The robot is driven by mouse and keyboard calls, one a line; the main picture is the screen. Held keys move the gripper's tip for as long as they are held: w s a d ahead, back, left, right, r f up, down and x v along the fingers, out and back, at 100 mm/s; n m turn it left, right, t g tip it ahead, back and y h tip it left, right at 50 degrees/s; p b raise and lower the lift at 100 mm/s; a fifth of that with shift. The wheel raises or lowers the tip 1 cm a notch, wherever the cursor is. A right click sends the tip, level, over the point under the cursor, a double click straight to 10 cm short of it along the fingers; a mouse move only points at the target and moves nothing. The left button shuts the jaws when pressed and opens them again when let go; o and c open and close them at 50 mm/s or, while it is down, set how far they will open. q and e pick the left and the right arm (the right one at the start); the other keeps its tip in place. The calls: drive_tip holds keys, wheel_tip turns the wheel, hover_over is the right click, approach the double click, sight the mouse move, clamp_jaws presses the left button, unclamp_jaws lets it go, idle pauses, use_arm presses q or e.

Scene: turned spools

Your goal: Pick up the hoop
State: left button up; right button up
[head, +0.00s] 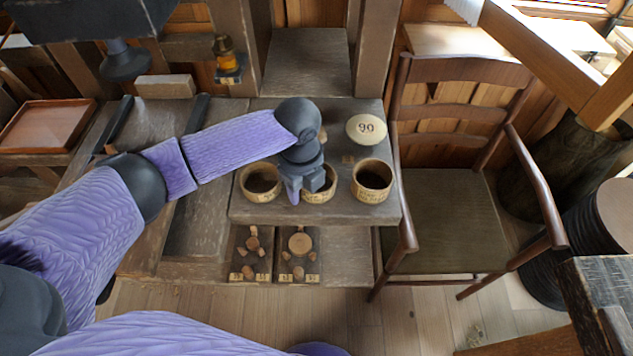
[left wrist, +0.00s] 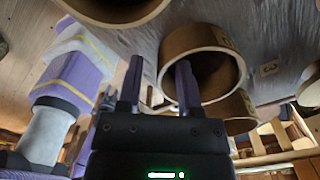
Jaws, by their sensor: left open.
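Three round wooden hoops with pale rims and written labels stand along the front of the grey table: a left hoop (head: 246,187), a middle hoop (head: 322,196) and a right hoop (head: 371,194). The frames do not show which one the task means. My left gripper (head: 308,190) is open at the middle hoop and hides part of it. In the left wrist view, a hoop's wall (left wrist: 161,72) lies between the two fingers of my left gripper (left wrist: 160,66); one finger overlaps its opening. I cannot tell whether they touch.
An oval plate marked 90 (head: 366,129) lies behind the right hoop. A wooden armchair (head: 450,215) stands close to the table's right side. Small turned pieces sit on dark boards (head: 299,268) below the front edge. An amber object (head: 225,55) stands at the back left.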

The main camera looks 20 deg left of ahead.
use_arm(q)
drive_tip(key=shift+f, duration=0.35)
clamp_jaws()
drive_tip(key=shift+r, duration=0.15)
